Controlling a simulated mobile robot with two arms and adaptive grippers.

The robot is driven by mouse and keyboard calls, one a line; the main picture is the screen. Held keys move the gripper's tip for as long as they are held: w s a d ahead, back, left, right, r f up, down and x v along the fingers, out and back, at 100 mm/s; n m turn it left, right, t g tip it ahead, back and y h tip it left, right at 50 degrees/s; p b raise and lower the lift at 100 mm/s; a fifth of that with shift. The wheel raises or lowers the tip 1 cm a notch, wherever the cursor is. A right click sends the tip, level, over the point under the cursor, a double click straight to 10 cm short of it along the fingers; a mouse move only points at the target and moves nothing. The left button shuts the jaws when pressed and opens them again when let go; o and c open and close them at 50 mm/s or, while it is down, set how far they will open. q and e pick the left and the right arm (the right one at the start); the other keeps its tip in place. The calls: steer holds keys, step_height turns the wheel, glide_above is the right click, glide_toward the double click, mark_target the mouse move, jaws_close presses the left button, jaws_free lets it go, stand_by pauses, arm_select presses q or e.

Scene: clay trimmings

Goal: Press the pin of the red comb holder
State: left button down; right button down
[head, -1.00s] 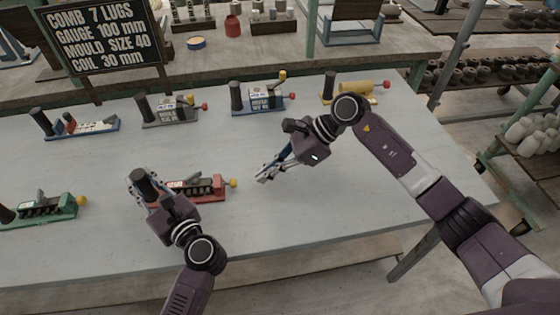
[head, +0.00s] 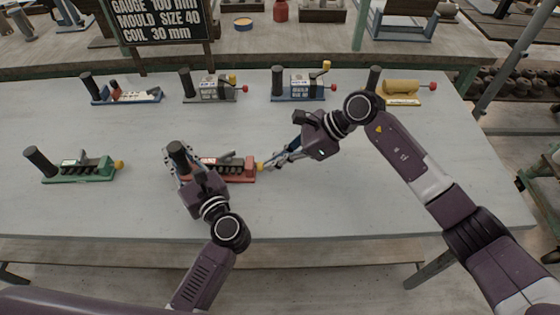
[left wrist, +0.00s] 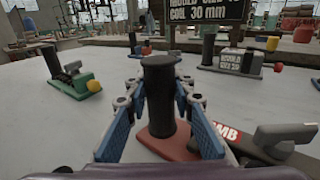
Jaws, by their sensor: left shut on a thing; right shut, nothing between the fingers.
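The red comb holder (head: 240,178) lies on the grey bench, with a black post (head: 178,150) at its left end and a yellow pin knob (head: 261,166) at its right end. My left gripper (head: 180,168) is shut around the black post. In the left wrist view the blue fingers flank the black post (left wrist: 160,95), above the red base (left wrist: 165,147). My right gripper (head: 271,164) is shut and empty, its fingertips right beside the yellow knob, coming from the right. I cannot tell whether they touch it.
A green holder (head: 75,172) lies to the left. Along the back stand a blue-based holder (head: 128,97), a grey one (head: 210,92), a blue one (head: 300,88) and a yellow one (head: 402,92). A sign (head: 160,18) stands behind. The bench front is clear.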

steer(key=shift+a, duration=0.15)
steer(key=d, duration=0.5)
steer(key=shift+w+r, duration=0.25)
steer(key=shift+r, duration=0.05)
steer(key=v, duration=0.9)
steer(key=c, duration=2.7)
jaws_free()
steer(key=shift+s, duration=0.1)
